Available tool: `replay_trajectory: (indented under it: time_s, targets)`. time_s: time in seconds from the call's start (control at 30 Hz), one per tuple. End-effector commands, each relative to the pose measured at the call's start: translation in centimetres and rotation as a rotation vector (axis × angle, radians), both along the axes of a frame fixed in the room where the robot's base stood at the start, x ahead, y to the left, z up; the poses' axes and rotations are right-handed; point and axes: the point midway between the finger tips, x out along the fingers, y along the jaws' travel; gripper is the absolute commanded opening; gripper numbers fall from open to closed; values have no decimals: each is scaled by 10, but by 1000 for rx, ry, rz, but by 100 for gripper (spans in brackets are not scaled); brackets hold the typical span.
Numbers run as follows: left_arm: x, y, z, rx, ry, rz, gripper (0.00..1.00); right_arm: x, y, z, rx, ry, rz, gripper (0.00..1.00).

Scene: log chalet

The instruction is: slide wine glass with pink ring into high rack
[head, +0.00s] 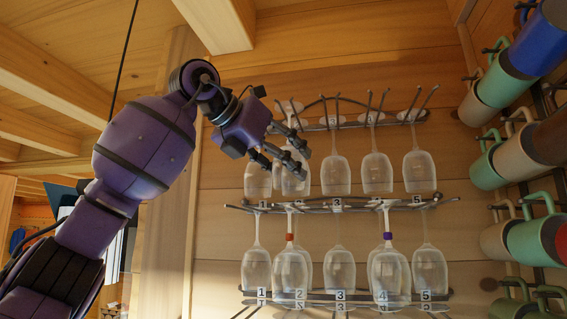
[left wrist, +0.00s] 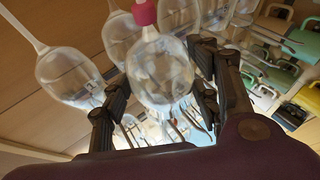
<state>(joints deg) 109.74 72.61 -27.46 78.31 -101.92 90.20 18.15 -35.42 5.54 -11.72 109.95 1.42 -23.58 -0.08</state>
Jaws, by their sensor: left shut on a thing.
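The wine glass with the pink ring (left wrist: 160,75) hangs upside down between the fingers of my left gripper (head: 290,157). The gripper is shut on its bowl, and the pink ring (left wrist: 144,13) shows on the stem in the left wrist view. In the head view the held glass (head: 296,183) is partly hidden behind the fingers, and I cannot make out its ring. The gripper is at the left end of the high rack (head: 350,122). Whether the stem is between the rods cannot be told. My right gripper is not in view.
Several other glasses hang from the high rack, one (head: 335,175) just right of the held glass. Below is a lower rack (head: 330,208) with more glasses, some with orange or purple rings. Mugs (head: 540,42) hang on the right wall.

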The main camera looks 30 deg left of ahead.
Motion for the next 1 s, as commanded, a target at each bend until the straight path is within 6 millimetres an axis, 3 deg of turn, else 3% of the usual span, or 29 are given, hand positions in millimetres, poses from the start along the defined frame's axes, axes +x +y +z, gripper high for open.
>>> replay_trajectory:
  time_s: [0.37,0.4,0.57,1.0]
  targets:
    - [0,0,1,-1,-1,-1,39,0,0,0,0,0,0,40]
    - [0,0,1,-1,-1,-1,58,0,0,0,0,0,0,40]
    - [-1,0,1,0,-1,0,78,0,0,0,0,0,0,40]
    - [0,0,0,0,1,0,78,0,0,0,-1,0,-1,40]
